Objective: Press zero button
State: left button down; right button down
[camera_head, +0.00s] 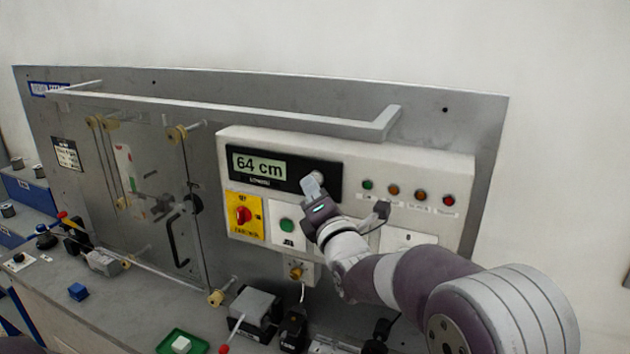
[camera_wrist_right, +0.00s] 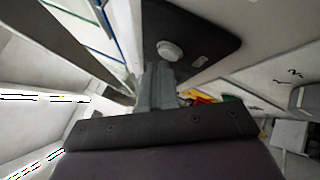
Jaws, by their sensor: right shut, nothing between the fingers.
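The black display unit (camera_head: 286,162) on the panel reads "64 cm". A round pale button (camera_wrist_right: 170,50) sits on its black face in the right wrist view; in the head view this button (camera_head: 317,176) shows just above my fingertips. My right gripper (camera_head: 312,187) is shut and empty, with its tips in front of the right part of the display unit. In the right wrist view the shut fingers (camera_wrist_right: 158,88) point toward the button, close below it. I cannot tell whether they touch it. My left gripper is not in view.
A red rotary switch on a yellow plate (camera_head: 244,215) and a green button (camera_head: 287,224) lie left of my right gripper. Several indicator lamps (camera_head: 393,190) are to the right. A grey rail (camera_head: 240,112) sticks out above. A bench (camera_head: 110,318) with small parts runs below.

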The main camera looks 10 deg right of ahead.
jog(key=shift+w+d, duration=0.15)
jog(key=shift+w, duration=0.1)
jog(key=shift+s, duration=0.1)
dwell(0.5)
jog(key=shift+s+a+b, duration=0.45)
jog(key=shift+s+b, duration=0.25)
jog(key=shift+b, duration=0.15)
jog(key=s+a+b, duration=0.1)
jog(key=s, duration=0.1)
jog(key=s+a+b, duration=0.1)
jog(key=s, duration=0.1)
jog(key=shift+s+a+b, duration=0.1)
jog(key=shift+a+b, duration=0.2)
